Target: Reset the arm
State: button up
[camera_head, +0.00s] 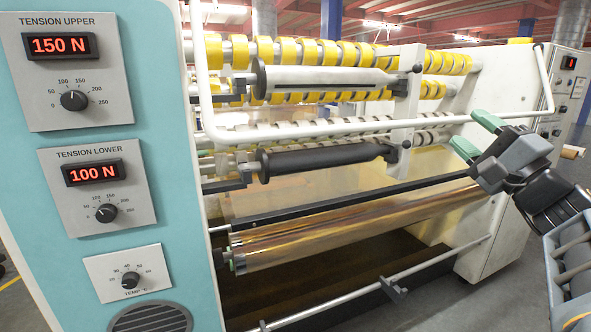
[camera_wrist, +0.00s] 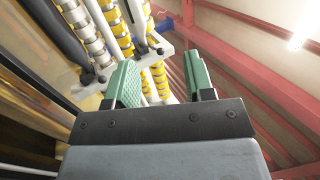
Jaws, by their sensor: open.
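My gripper (camera_head: 474,136) is at the right in the head view, raised in front of the machine's right part, with two green fingers spread apart and nothing between them. In the wrist view my gripper (camera_wrist: 165,83) shows the same green fingers, open and empty, pointing up past the machine's rollers towards the ceiling. My grey arm runs down to the lower right corner of the head view.
The rewinding machine has yellow rings (camera_head: 330,52) on its upper shafts, a dark roller (camera_head: 320,158), a gold film roll (camera_head: 350,228) and a white guard bar (camera_head: 330,130) near my gripper. A teal control panel (camera_head: 180,215) stands left. Grey floor (camera_head: 520,290) is clear at the lower right.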

jog(key=a+f+n+g+h+p, duration=0.1)
jog(key=a+f+n+g+p, duration=0.5)
jog(key=a+g+p, duration=0.65)
jog(key=s+f+n+g+h+p, duration=0.5)
jog(key=s+n+h+p, duration=0.2)
jog(key=s+p, duration=0.4)
jog(key=shift+a+f+h+p, duration=0.3)
jog(key=shift+h+p, duration=0.6)
jog(key=shift+p, duration=0.9)
jog(key=shift+s+d, duration=0.1)
